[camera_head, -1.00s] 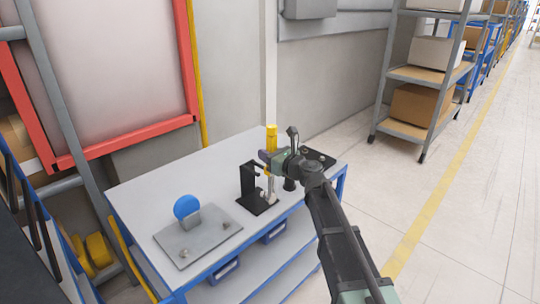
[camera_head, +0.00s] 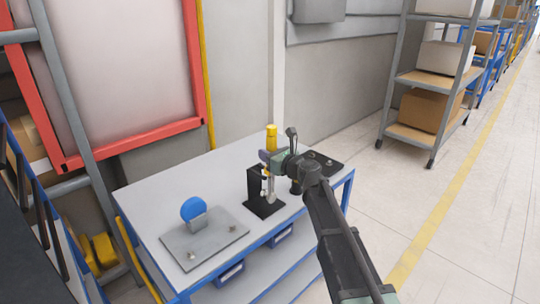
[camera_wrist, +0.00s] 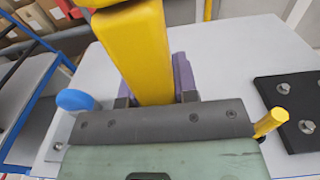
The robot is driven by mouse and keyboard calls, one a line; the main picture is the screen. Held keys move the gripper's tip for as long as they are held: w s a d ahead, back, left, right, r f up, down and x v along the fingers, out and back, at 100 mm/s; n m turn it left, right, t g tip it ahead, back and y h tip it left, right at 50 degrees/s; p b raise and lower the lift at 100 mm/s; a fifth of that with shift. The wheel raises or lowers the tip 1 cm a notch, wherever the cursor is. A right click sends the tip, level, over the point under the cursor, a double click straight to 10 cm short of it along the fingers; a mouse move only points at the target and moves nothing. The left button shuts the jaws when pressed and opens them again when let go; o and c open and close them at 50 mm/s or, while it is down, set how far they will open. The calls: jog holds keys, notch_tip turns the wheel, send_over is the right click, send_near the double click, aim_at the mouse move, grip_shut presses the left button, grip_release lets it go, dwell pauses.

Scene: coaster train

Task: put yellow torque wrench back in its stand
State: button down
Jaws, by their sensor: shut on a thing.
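The yellow torque wrench (camera_head: 271,132) is upright in my gripper (camera_head: 273,160), its yellow handle rising above the jaws. In the wrist view the yellow handle (camera_wrist: 145,50) stands between the purple jaw pads of my gripper (camera_wrist: 158,85). My gripper is shut on it. The black stand (camera_head: 264,207), with a flat base and an upright post, is on the workbench directly below and slightly left of my gripper. The wrench's lower metal part shows just right of the post and over the base. I cannot tell whether it touches the stand.
The grey workbench (camera_head: 165,192) carries a metal plate (camera_head: 205,237) with a blue disc (camera_head: 193,208) at the front left. A yellow peg (camera_wrist: 270,122) shows in the wrist view. Bench space behind the stand is clear.

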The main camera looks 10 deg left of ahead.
jog(key=shift+x, duration=1.45)
jog(key=shift+r, duration=0.1)
jog(key=shift+f+b, duration=0.75)
jog(key=shift+f, duration=0.05)
dwell(0.5)
jog(key=c, duration=0.8)
grip_release()
